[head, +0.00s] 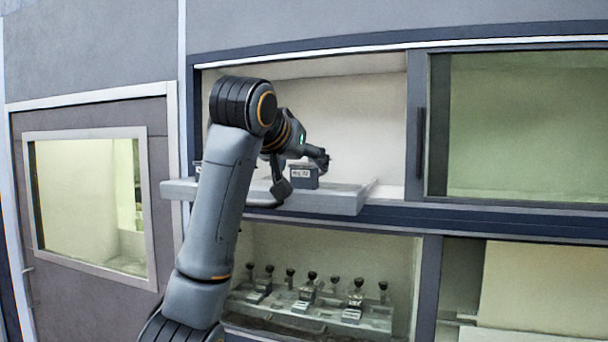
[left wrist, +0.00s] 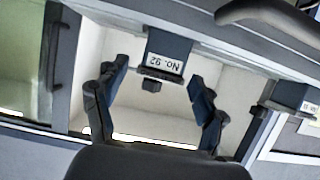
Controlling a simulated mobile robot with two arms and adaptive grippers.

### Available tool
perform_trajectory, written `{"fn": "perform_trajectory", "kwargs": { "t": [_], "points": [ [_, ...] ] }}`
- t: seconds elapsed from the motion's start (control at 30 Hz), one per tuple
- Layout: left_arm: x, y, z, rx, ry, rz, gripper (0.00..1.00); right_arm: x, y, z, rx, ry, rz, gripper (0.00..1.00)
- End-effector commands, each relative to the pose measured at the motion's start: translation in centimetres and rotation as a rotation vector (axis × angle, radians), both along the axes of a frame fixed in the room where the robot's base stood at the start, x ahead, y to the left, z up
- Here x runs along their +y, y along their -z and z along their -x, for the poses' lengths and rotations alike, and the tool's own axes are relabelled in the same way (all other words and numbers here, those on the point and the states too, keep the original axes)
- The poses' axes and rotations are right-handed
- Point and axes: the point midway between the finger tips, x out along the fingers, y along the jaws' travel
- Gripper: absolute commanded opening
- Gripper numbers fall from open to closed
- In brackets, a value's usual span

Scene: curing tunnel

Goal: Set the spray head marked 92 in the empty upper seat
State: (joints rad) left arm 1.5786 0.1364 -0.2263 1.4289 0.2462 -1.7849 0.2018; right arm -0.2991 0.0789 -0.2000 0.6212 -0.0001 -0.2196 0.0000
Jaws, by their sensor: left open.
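The spray head marked 92 (head: 304,177) is a dark block with a white label, standing on a pale ledge (head: 345,204) in the upper left bay. In the left wrist view the block (left wrist: 168,48) shows upside down, its label reading No. 92, with a small dark knob (left wrist: 151,86) below the label. My left gripper (head: 302,172) is at this block. In the left wrist view its spread fingers (left wrist: 159,78) stand on either side of the knob, without visible grip. I cannot make out which seat is the empty upper one. My right gripper is not in view.
Another labelled dark block (left wrist: 290,96) stands to one side in the left wrist view. The lower bay holds a stepped rack (head: 378,323) with several dark-knobbed heads. A dark frame post (head: 416,125) and a glazed panel (head: 520,125) bound the upper bay on the right.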

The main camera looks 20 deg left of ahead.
Motion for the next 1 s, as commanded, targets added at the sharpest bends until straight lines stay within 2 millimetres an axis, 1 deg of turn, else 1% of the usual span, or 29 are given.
{"fn": "perform_trajectory", "kwargs": {
  "t": [0.03, 0.1, 0.3, 0.4, 0.6, 1.0],
  "points": [
    [0.0, 0.0, 1.2, -0.008, 0.001, 0.001, 0.71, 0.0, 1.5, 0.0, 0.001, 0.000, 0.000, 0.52],
    [0.1, -0.6, 2.7, -0.009, 0.001, 0.001, 0.71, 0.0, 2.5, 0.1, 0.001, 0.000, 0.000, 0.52],
    [0.2, -2.3, 6.7, -0.006, 0.001, 0.000, 0.71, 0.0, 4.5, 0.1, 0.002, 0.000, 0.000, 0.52],
    [0.3, -2.8, 7.7, -0.003, 0.000, -0.002, 0.71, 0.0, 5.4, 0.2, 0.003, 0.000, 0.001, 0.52],
    [0.3, -3.4, 8.6, -0.001, 0.000, 0.000, 0.71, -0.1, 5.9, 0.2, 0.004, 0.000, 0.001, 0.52],
    [0.3, -3.6, 8.7, -0.001, 0.000, 0.000, 0.71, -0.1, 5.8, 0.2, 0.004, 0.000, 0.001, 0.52]
  ]
}}
